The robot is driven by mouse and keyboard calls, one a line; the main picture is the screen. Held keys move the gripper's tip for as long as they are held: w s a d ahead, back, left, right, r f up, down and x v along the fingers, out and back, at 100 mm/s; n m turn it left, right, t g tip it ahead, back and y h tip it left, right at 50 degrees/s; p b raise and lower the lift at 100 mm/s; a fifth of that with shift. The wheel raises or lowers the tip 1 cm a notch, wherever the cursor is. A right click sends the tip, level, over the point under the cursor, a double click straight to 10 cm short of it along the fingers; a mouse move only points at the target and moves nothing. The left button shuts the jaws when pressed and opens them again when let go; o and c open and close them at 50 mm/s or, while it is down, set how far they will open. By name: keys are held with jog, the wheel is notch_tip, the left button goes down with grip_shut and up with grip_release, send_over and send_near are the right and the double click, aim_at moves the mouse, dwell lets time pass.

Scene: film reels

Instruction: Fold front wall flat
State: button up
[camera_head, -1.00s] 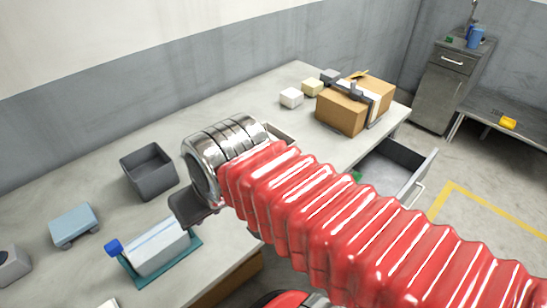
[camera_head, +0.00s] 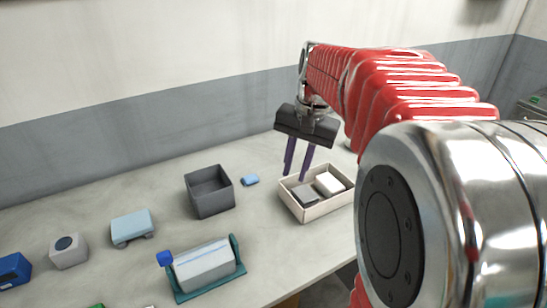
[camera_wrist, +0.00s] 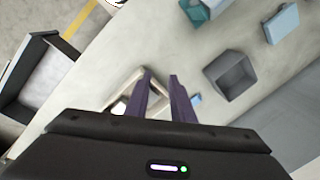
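A pale open box with low walls (camera_head: 330,209) stands on the table; its front wall is upright. It holds a grey block (camera_head: 304,194) and a white block (camera_head: 329,183). My gripper (camera_head: 294,175) points down over the back left part of this box, its two purple fingers apart with nothing between them. In the wrist view my gripper (camera_wrist: 160,75) is also open, and its fingers cover part of the pale box (camera_wrist: 122,87). I cannot tell whether the fingertips touch the box. No other box with a hinged front wall shows clearly now.
A dark grey bin (camera_head: 209,193) and a small blue block (camera_head: 250,180) stand left of the pale box. A teal cradle (camera_head: 207,287) with a grey block is in front. An open drawer (camera_wrist: 40,85) shows in the wrist view.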

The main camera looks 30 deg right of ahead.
jog(key=w+d+f+m+g+y, duration=0.1)
jog(key=w+d+f+m+y, duration=0.2)
jog(key=d, duration=0.8)
jog(key=m, duration=0.5)
send_near(332, 199)
notch_tip(332, 199, up, 3)
jog(key=d, duration=0.2)
jog(key=shift+w+d+g+y, duration=0.1)
jog(key=shift+w+g+y, duration=0.2)
jog(key=shift+w, duration=0.05)
jog(key=shift+f, duration=0.1)
jog(key=x, duration=1.3)
jog(key=shift+w+f, duration=0.1)
jog(key=shift+f, duration=0.15)
jog(key=shift+c, duration=0.2)
grip_shut()
